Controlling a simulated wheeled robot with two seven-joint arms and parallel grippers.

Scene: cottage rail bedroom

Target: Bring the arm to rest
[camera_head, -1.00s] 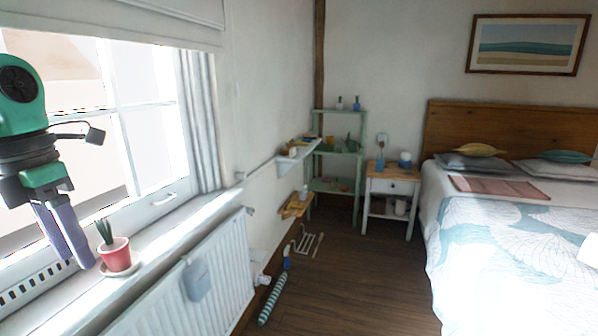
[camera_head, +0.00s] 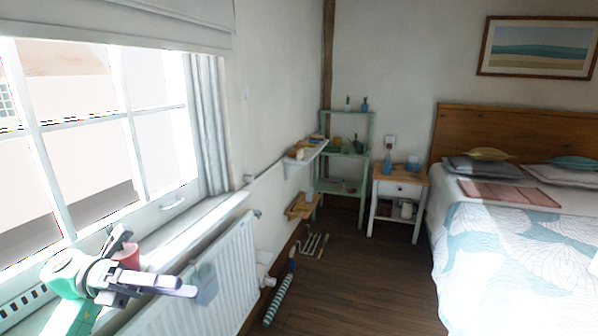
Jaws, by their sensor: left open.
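My left gripper (camera_head: 186,287) is at the lower left, over the window sill and the top of the radiator. It points to the right, and its fingers look empty. The plant in the pot cannot be made out. My right gripper is not in view.
The window (camera_head: 110,130) and its sill (camera_head: 205,222) are close on the left, with the white radiator (camera_head: 232,270) below. A striped roll (camera_head: 280,300) lies on the floor. The bed (camera_head: 500,240) is at the right. Dark floor (camera_head: 360,290) lies free between.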

